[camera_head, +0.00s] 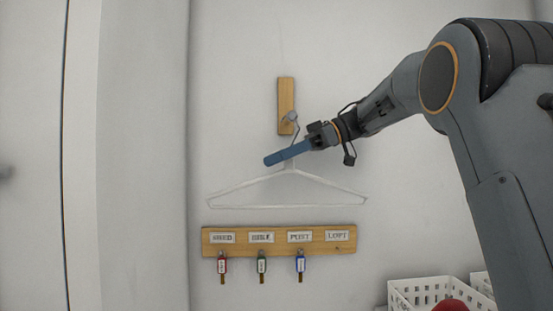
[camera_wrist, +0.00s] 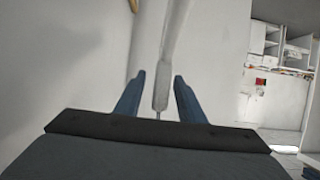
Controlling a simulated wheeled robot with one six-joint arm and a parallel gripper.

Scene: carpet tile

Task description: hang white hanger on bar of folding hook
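The white hanger (camera_head: 238,187) is upright and roughly level in front of the wall in the head view. Its thin metal hook (camera_head: 296,132) rises to the small grey folding hook (camera_head: 290,117) on a wooden plate (camera_head: 286,90). The two appear to meet, but I cannot tell whether the hanger rests on the bar. My gripper (camera_head: 272,159) comes from the right, its blue fingers crossing the hanger's neck. In the wrist view my gripper (camera_wrist: 159,76) has its fingers apart, one each side of the hanger (camera_wrist: 173,50), with visible gaps. The folding hook is not clearly seen there.
A white basket (camera_head: 405,293) with something red stands at lower right. The wall to the left is clear.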

